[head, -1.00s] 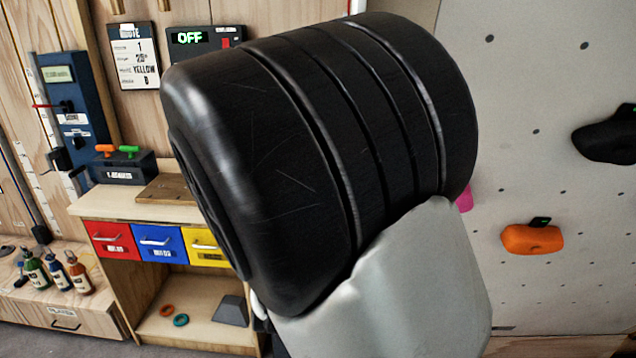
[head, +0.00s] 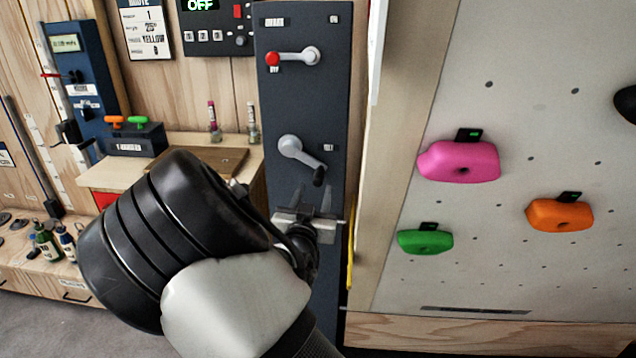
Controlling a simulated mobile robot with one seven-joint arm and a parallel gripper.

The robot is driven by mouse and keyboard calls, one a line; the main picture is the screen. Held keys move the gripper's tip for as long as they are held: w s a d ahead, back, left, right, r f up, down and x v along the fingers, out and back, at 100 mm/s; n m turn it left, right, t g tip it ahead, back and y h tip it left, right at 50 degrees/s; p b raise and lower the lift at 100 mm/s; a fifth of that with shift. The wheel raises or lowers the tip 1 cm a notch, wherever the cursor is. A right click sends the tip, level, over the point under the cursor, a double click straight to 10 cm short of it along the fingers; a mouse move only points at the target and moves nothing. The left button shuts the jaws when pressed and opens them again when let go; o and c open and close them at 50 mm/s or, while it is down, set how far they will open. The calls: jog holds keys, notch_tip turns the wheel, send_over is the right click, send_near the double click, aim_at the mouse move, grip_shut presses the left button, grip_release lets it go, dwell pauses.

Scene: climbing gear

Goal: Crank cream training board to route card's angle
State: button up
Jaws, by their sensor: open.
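The cream training board (head: 530,95) fills the right side of the head view, dotted with small holes and carrying coloured holds. Left of it stands a dark panel (head: 275,110) with a grey crank (head: 302,152) that ends in a black knob, pointing down and right. Higher on the panel is a grey lever (head: 295,58) with a red knob. My gripper (head: 322,212) is open and empty, just below the crank knob, in front of the panel.
A control box (head: 215,35) reading OFF is beside the card. A shelf holds a wooden tray (head: 200,160) and two small bottles. Pink (head: 460,162), orange (head: 560,215) and green (head: 425,242) holds stick out from the board. My arm covers the lower middle.

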aim_at(317, 184)
jog(key=w, duration=0.6)
jog(key=shift+w+d, duration=0.15)
jog(key=shift+d, duration=0.1)
jog(key=shift+c, duration=0.3)
grip_shut()
